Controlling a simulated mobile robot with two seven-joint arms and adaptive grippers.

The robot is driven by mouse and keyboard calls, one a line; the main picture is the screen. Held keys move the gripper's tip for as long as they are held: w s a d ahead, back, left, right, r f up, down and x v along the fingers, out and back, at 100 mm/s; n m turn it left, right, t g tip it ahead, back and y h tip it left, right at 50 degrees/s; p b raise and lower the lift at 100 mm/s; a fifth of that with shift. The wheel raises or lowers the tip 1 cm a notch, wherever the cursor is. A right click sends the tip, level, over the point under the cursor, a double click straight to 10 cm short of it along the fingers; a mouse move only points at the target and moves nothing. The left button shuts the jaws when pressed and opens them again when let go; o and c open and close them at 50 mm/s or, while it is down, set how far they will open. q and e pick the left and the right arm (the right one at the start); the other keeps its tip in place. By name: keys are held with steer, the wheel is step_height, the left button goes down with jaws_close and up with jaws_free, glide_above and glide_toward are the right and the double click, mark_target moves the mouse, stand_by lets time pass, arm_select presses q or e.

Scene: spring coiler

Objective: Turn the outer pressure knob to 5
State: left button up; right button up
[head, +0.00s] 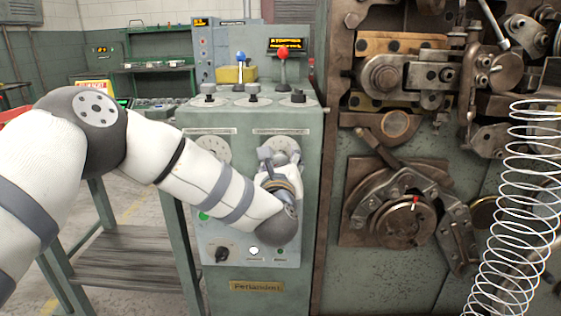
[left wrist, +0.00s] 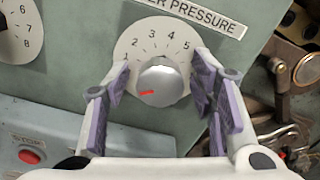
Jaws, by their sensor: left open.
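The outer pressure knob (left wrist: 165,84) is a silver round knob on a white dial (left wrist: 128,48) under a label ending "ER PRESSURE". In the left wrist view, the dial shows 2, 3, 4 and 5 along its top. The knob's red mark points to the lower left, away from the 5; the number there is not readable. My left gripper (left wrist: 162,77) is open, with one purple-padded finger on each side of the knob; I cannot tell whether they touch it. In the head view, my left gripper (head: 279,161) covers the knob and part of the right-hand dial (head: 290,141).
A second dial (head: 213,150) sits left on the green cabinet (head: 306,215). A red stop button (left wrist: 30,156) lies below left in the left wrist view. Levers (head: 283,66) stand on top. Coiler machinery (head: 403,220) and a wire spring (head: 515,215) are at right.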

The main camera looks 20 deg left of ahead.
arm_select(q)
steer(key=c, duration=1.2)
